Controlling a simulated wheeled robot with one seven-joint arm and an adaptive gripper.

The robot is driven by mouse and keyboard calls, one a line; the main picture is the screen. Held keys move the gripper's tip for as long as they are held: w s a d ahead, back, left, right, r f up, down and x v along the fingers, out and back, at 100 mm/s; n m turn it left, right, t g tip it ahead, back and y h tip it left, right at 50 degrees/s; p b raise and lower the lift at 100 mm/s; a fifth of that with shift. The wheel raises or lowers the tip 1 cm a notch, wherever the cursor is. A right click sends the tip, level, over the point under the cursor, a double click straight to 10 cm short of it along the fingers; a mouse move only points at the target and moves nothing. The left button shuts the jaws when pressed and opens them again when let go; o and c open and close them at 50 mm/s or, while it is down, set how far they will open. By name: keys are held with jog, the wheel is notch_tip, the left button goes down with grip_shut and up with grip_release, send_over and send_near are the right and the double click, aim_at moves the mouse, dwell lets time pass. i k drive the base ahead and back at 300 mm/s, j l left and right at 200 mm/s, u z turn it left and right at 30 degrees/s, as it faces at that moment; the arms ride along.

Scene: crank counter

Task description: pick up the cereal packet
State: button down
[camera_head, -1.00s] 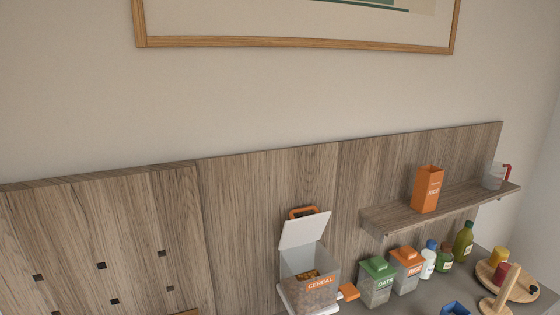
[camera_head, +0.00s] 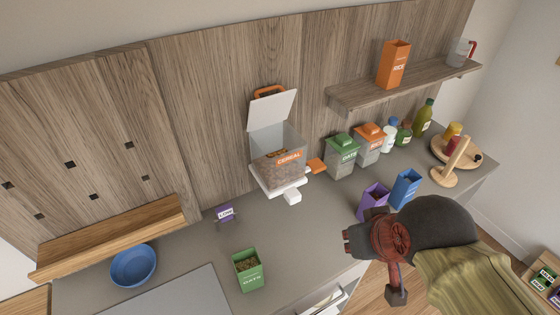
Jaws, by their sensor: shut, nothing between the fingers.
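I cannot pick out the cereal packet for certain. A purple packet (camera_head: 372,203) stands on the counter, partly hidden by my gripper, and a blue packet (camera_head: 406,188) stands just right of it; I cannot read either label. A green OATS packet (camera_head: 248,270), open at the top, stands near the front of the counter. An orange RICE packet (camera_head: 394,65) is on the wall shelf. The clear bin labelled CEREAL (camera_head: 280,166) has its lid up and holds brown contents. My gripper (camera_head: 350,242) is shut and empty, in front of the purple packet.
Lidded OATS (camera_head: 342,157) and orange-lidded (camera_head: 368,146) bins and several bottles line the back. A wooden stand (camera_head: 453,163) is at right. A blue bowl (camera_head: 133,265) and small purple sign (camera_head: 225,214) are at left. The middle counter (camera_head: 285,225) is mostly clear.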

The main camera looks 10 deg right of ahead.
aim_at(376, 195)
jog(key=z, duration=0.7)
